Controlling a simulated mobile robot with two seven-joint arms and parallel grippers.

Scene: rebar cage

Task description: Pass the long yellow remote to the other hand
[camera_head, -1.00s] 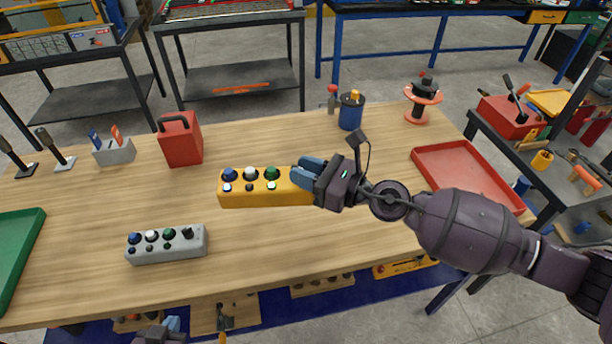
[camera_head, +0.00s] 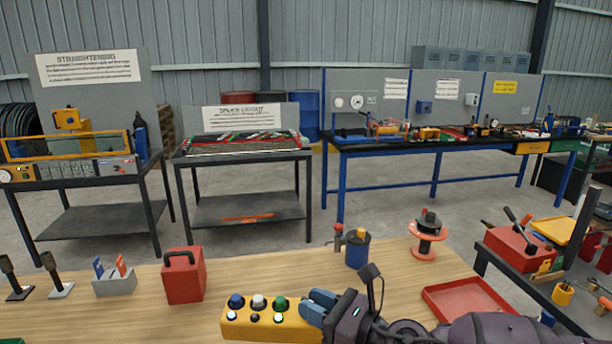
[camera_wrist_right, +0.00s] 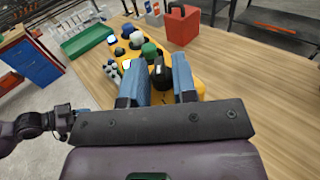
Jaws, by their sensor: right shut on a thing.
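The long yellow remote (camera_head: 268,324) has blue, white and green knobs on top and is at the bottom middle of the head view. My right gripper (camera_head: 316,306) is shut on its right end; the blue fingers grip it on both sides. In the right wrist view the yellow remote (camera_wrist_right: 196,87) runs away between the fingers of my right gripper (camera_wrist_right: 163,75), partly hidden by them. Its far end, with the knobs, is free. Whether it touches the table I cannot tell. My left gripper is not in the head view, and no left fingers can be made out in the wrist view.
The wooden table (camera_head: 130,318) holds a red canister (camera_head: 183,280), a grey holder (camera_head: 115,284), a blue pot (camera_head: 357,252), an orange spool (camera_head: 428,238) and a red tray (camera_head: 468,300). A green tray (camera_wrist_right: 88,40) lies beyond the remote in the wrist view.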

